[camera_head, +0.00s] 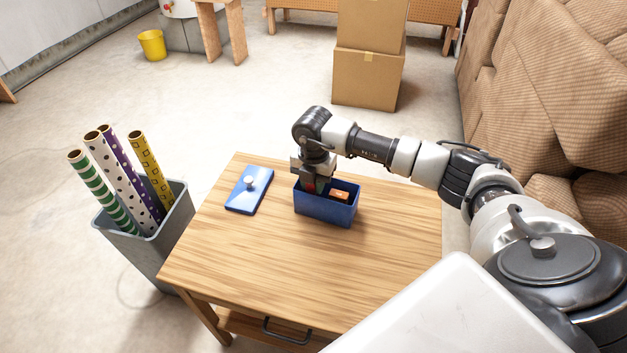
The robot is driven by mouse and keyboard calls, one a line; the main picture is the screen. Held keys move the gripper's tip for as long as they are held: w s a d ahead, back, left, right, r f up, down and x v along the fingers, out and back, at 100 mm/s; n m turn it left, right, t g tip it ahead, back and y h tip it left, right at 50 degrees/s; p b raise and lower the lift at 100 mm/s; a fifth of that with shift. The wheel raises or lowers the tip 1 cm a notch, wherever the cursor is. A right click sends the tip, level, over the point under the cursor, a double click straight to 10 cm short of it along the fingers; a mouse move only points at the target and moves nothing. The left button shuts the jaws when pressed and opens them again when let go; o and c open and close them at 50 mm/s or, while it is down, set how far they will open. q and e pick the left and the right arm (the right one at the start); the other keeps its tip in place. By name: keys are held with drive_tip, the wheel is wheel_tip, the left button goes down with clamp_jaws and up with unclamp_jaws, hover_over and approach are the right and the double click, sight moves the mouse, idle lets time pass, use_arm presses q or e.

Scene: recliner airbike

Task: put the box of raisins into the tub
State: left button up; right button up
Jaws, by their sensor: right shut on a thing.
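The blue tub (325,209) stands open on the wooden table. My right gripper (312,184) points down into its left part and is shut on a small red thing (309,187), which looks like the box of raisins. The gripper and the tub wall hide most of it, and I cannot tell whether it touches the tub floor. A small orange-brown item (341,195) is in the right part of the tub. My left gripper is not in view.
A blue lid (249,190) with a grey knob lies on the table (280,260) left of the tub. The table's front is clear. A grey bin (165,245) with several wrapping-paper rolls stands at the table's left. Cardboard boxes (366,79) are stacked on the floor behind.

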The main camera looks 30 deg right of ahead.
drive_tip(key=shift+f, duration=0.1)
drive_tip(key=o, duration=1)
